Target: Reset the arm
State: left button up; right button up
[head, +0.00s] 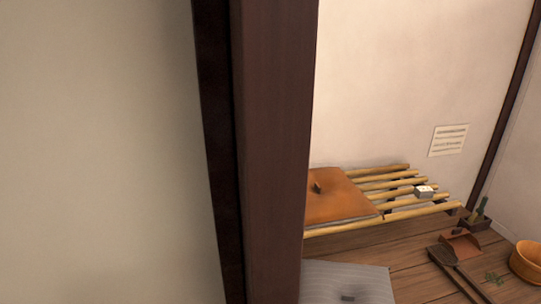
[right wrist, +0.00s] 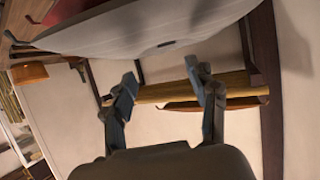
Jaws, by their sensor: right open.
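My right gripper (right wrist: 161,75) shows in the right wrist view. Its two dark fingers are spread apart with nothing between them. Beyond the fingers is a brown wooden bar (right wrist: 175,92) with an orange-brown edge below it; a pale wall is behind. Neither of my grippers shows in the head view, and my left gripper is in no view.
A dark wooden post (head: 272,150) stands close in the head view.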

jog(key=s+a+n+g+y, duration=0.2)
jog(key=s+n+g, duration=0.15)
jog(key=s, duration=0.65)
jog(key=s+a+n+g+y, duration=0.2)
jog(key=s+g, duration=0.3)
jog(key=s, duration=0.5)
notch_tip(320, 180, down, 29)
jog(key=s+g+b, duration=0.1)
jog(key=g+b, duration=0.1)
pick_arm(q)
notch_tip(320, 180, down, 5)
jog(key=b, duration=0.2)
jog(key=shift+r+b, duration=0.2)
jog(key=shift+b, duration=0.1)
pick_arm(e)
jog(key=s+d+f, duration=0.2)
jog(key=s+f, duration=1.5)
jog(key=f, duration=0.1)
jog(key=shift+s+d+f+g, duration=0.15)
jog(key=shift+d+f+g, duration=0.2)
jog(key=shift+g, duration=0.1)
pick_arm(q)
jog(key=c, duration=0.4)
pick_arm(e)
jog(key=c, duration=0.4)
jog(key=shift+s, duration=0.15)
